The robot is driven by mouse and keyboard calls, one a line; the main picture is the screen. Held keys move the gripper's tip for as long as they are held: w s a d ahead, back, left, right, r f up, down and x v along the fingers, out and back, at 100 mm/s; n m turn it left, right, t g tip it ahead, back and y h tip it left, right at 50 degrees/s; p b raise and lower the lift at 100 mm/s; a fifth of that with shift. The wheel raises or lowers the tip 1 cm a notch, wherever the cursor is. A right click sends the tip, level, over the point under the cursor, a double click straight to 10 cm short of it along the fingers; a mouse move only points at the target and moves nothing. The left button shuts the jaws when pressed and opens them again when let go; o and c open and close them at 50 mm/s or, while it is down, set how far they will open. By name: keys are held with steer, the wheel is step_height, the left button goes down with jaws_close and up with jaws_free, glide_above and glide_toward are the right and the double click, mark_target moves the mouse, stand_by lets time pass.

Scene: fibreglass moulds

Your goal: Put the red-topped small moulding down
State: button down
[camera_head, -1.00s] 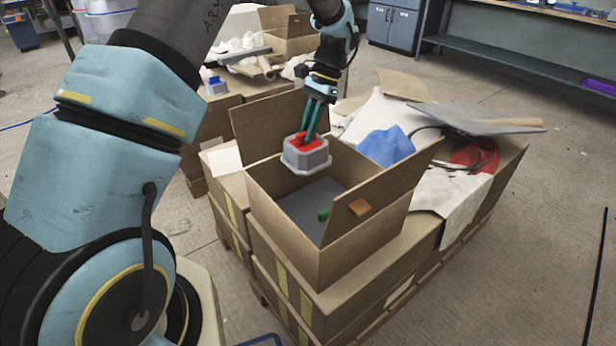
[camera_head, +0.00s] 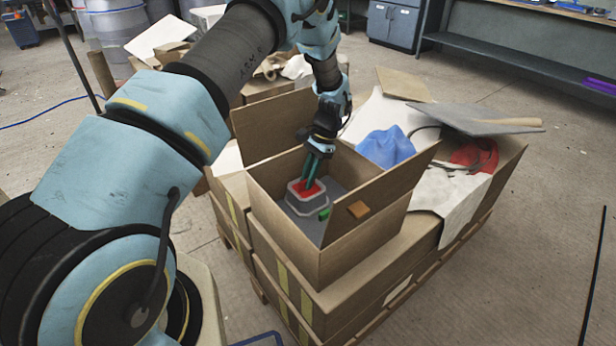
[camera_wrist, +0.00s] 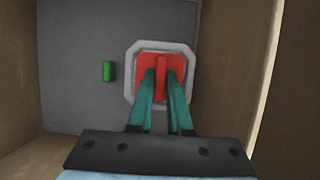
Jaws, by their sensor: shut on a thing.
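The red-topped small moulding (camera_head: 297,203) is a grey octagonal piece with a red top and a raised red grip. It is low inside the open cardboard box (camera_head: 281,240), near the grey floor of the box. My gripper (camera_head: 308,184) reaches down into the box with its teal fingers shut on the moulding's red grip. The wrist view shows the moulding (camera_wrist: 132,88) upright between the fingers (camera_wrist: 161,85), right of the middle of the box floor. I cannot tell whether its underside touches the floor.
A small green block (camera_wrist: 109,71) lies on the box floor left of the moulding. The box's raised flaps (camera_head: 385,190) and walls stand close around my gripper. Blue cloth (camera_head: 386,147) and a grey board (camera_head: 470,118) lie behind.

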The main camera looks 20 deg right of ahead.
steer(key=c, duration=0.8)
jaws_free()
steer(key=shift+c, duration=0.2)
steer(key=b+v, duration=0.1)
steer(key=v, duration=1.1)
steer(key=shift+b, duration=0.35)
